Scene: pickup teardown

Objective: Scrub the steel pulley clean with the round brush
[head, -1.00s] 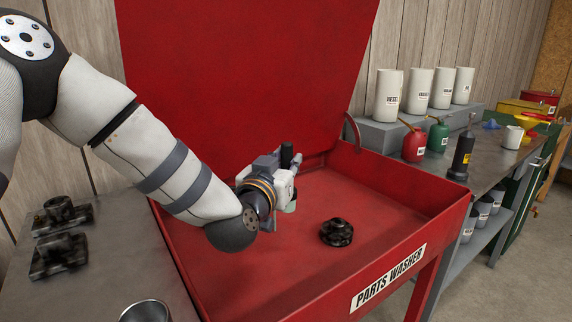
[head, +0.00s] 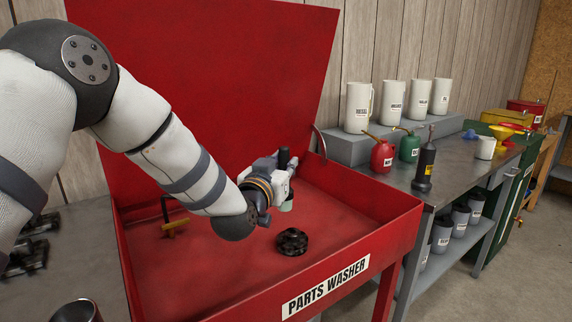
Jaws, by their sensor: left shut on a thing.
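The steel pulley (head: 292,241) is a dark, grimy, ribbed wheel lying on the floor of the red parts washer (head: 400,229), near its front right. My left gripper (head: 284,187) is above and slightly left of the pulley in the picture, apart from it. It is shut on what looks like the round brush (head: 287,206). A dark upright handle shows above the fingers and a pale end below them. The fingers hide the brush's middle. My right gripper is not in view.
A yellow-brown piece with a dark upright rod (head: 174,226) stands at the washer's left. Dark parts (head: 25,248) and a metal cup (head: 76,311) are at far left.

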